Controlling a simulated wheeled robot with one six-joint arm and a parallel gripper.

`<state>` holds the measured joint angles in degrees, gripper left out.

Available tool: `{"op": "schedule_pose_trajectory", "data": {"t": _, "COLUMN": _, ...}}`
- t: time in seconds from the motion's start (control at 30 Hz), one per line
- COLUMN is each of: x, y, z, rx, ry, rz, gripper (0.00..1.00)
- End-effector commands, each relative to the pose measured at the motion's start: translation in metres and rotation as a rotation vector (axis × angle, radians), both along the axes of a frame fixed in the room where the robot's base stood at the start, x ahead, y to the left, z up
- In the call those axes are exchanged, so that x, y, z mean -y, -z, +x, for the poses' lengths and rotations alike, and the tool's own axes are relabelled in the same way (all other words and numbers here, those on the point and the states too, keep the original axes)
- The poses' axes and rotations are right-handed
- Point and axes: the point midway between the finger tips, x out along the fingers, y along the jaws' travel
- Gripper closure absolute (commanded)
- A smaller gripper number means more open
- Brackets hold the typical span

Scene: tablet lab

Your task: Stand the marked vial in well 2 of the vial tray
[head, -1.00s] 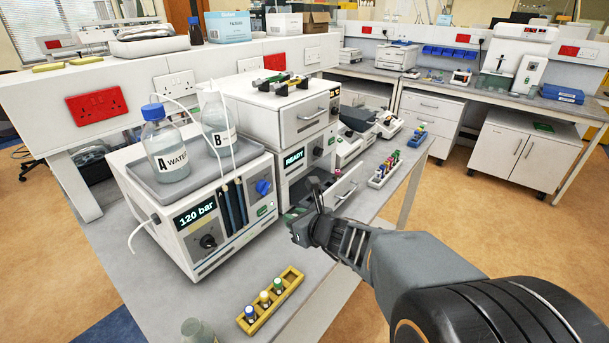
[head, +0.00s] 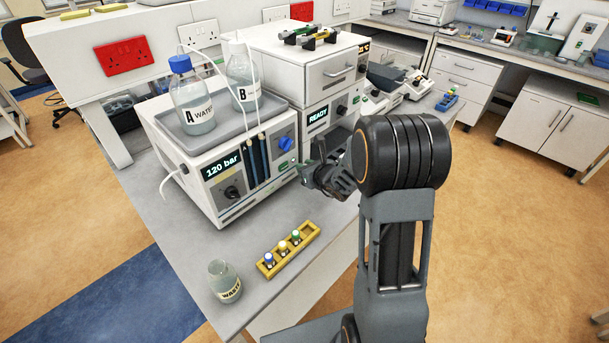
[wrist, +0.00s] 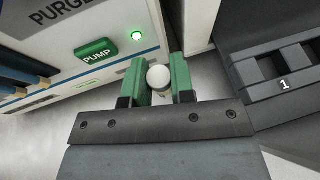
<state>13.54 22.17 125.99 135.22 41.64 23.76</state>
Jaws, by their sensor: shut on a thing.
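My gripper (head: 312,172) is in front of the white instrument stack in the head view. In the wrist view my gripper (wrist: 158,88) has its green fingers shut on a vial with a round white cap (wrist: 158,77). Its mark does not show. The dark vial tray (wrist: 240,73) is at the right of the wrist view, apart from the held vial. It has rectangular wells, and a label "1" is readable. Well 2's label is out of view. In the head view my arm hides the tray.
The pump unit (head: 215,180) with a green PUMP button (wrist: 96,50) stands close left of my gripper. A waste beaker (head: 222,270) stands near the bench's front. Bench between pump and rack is clear.

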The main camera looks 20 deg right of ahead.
Motion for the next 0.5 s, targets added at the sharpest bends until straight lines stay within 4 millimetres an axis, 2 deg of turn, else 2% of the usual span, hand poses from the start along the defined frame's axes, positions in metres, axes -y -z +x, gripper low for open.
{"op": "schedule_pose_trajectory", "data": {"t": 0.2, "x": 0.001, "y": 0.013, "z": 0.009, "rx": -0.002, "ry": 0.000, "rz": 0.000, "gripper": 0.99}}
{"op": "schedule_pose_trajectory", "data": {"t": 0.33, "x": 0.001, "y": 0.029, "z": 0.007, "rx": -0.004, "ry": 0.000, "rz": 0.001, "gripper": 0.99}}
{"op": "schedule_pose_trajectory", "data": {"t": 0.5, "x": 0.001, "y": 0.039, "z": 0.007, "rx": -0.001, "ry": 0.000, "rz": 0.000, "gripper": 0.99}}
